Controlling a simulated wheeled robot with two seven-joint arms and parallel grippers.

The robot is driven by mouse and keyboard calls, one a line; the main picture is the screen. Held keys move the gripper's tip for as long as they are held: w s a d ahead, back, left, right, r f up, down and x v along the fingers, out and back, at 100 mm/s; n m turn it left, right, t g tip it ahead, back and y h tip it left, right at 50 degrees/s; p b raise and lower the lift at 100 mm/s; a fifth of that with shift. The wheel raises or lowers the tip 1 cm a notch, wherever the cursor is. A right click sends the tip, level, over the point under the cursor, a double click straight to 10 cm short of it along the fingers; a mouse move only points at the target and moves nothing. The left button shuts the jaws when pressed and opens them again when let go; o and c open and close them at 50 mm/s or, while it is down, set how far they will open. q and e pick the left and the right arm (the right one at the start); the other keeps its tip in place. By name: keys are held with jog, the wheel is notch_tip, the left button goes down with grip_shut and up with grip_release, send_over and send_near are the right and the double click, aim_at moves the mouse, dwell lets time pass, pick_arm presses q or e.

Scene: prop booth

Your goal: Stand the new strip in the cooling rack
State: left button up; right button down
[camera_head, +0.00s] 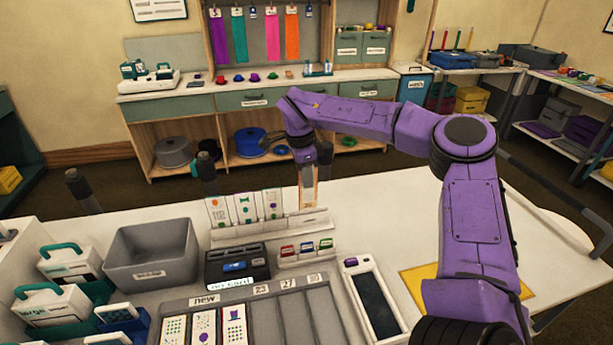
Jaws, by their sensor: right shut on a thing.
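My right gripper (308,170) comes down from the purple arm over the far side of the white table. It is shut on a pale upright strip (308,194), which has orange-brown edges. The strip's lower end is at the right part of the white cooling rack (298,219); I cannot tell whether it is seated in a slot. Three printed strips (243,209) stand side by side in the rack, left of the held one. A labelled tray (263,312) in front has a "new" section with three printed strips (204,325). My left gripper is not in view.
A black device (237,265) and a small holder of coloured cards (306,250) stand before the rack. A grey bin (152,258) and white cases with teal handles (68,262) are left. A white handheld device (372,300) lies right of the tray.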

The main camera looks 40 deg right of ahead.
aim_at(307, 192)
jog(key=shift+f, duration=0.15)
jog(key=shift+s+f+b, duration=0.1)
jog(key=shift+f+b, duration=1.25)
jog(key=shift+f, duration=1.2)
jog(key=c, duration=1.2)
grip_release()
jog(key=shift+o, duration=0.2)
jog(key=r, duration=0.6)
jog(key=a+r, duration=0.1)
jog(key=r, duration=0.3)
jog(key=shift+w+b, duration=0.3)
jog(key=shift+r, duration=0.25)
